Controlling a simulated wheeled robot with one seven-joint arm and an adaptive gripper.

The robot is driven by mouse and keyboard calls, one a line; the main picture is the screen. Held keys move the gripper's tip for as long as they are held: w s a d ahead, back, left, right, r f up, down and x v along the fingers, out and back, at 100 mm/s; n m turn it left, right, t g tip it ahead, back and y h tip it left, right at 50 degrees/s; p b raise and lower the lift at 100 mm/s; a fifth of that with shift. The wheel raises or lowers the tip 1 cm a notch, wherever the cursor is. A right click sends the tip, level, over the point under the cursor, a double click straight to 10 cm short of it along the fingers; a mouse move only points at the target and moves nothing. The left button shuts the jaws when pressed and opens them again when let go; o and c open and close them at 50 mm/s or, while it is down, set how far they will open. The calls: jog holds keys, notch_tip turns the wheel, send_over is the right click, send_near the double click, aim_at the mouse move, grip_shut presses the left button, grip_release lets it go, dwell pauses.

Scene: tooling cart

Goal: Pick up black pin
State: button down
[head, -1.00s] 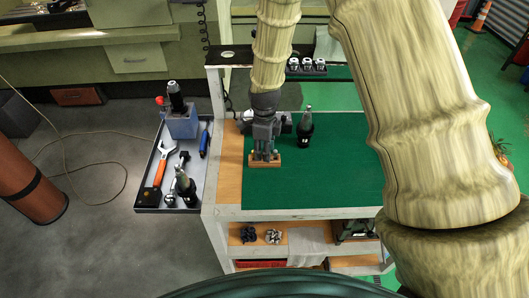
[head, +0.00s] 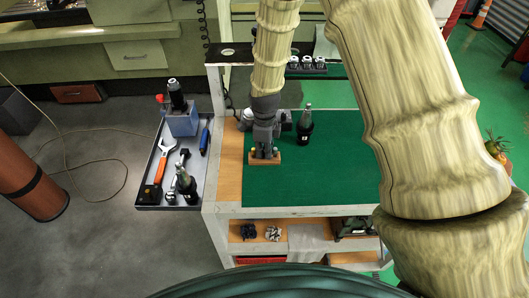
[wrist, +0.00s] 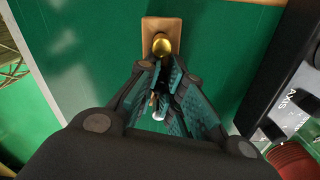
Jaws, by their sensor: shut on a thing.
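My gripper (head: 265,149) points down at a small wooden block (head: 265,158) on the green mat of the cart. In the wrist view, my gripper (wrist: 160,95) has its fingers close together, shut on a narrow thing at the block. I take it for the black pin, though the fingers hide most of it and its colour is not clear. A brass knob (wrist: 162,45) stands on the wooden block (wrist: 160,22) just beyond the fingertips. I cannot tell whether the held thing is clear of the block.
A dark bottle-shaped item (head: 304,128) stands on the mat right of my gripper. A grey machine tool stands behind it. The mat's front and right are clear.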

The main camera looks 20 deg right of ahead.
jog(key=shift+r, duration=0.1)
jog(key=shift+r+p, duration=0.6)
jog(key=shift+r, duration=0.1)
notch_tip(320, 180, up, 2)
jog(key=shift+r+p, duration=0.15)
jog(key=shift+p, duration=0.75)
jog(key=s+a+p, duration=0.1)
jog(key=s+a, duration=0.3)
jog(key=a, duration=0.3)
jog(key=s+a+r+p, duration=0.1)
jog(key=s+a+p, duration=0.1)
jog(key=a, duration=0.5)
jog(key=shift+s+p, duration=0.3)
jog(key=shift+s, duration=0.55)
